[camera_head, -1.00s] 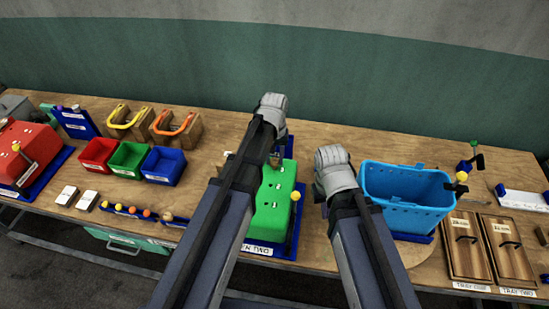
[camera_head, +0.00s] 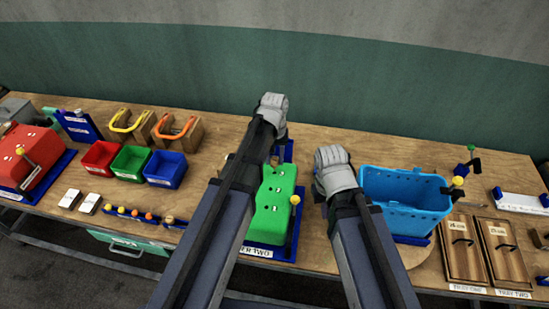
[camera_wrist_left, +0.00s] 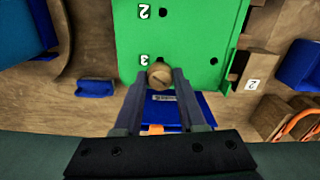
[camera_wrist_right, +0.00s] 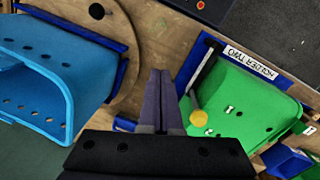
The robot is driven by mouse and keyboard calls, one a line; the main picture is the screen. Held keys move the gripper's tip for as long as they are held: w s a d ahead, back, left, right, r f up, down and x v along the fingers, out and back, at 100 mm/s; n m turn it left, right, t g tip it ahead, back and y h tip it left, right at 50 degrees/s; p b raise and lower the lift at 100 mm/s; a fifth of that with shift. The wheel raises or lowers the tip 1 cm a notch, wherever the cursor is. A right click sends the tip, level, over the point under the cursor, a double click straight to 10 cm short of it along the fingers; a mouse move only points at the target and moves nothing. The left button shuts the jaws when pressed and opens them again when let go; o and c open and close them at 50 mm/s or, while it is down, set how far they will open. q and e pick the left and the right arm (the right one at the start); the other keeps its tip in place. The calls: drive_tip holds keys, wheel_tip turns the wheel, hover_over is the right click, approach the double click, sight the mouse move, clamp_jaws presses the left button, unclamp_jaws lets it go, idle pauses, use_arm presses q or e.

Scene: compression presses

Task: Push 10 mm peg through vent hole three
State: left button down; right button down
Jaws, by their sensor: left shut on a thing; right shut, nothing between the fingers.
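The green press block (camera_head: 273,205) stands on a blue base in the middle of the bench. In the left wrist view the green block (camera_wrist_left: 190,30) shows white numbers 2 and 3. My left gripper (camera_wrist_left: 160,82) is shut on a peg with a round wood-coloured head (camera_wrist_left: 160,75). The peg head sits right beside the number 3 and covers the spot of hole three. I cannot tell how deep the peg is. Hole two (camera_wrist_left: 163,13) is in plain view. My right gripper (camera_wrist_right: 160,75) is shut and empty, between the green block and the blue basket.
The blue basket (camera_head: 400,200) stands right of my right gripper. A yellow-knobbed lever (camera_wrist_right: 198,118) stands beside the green block. Red, green and blue bins (camera_head: 165,168) and a red press (camera_head: 28,155) are at left. Wooden trays (camera_head: 465,250) are at right.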

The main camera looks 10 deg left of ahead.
use_arm(q)
drive_tip(key=shift+r+p, duration=1.65)
drive_tip(key=shift+r, duration=0.2)
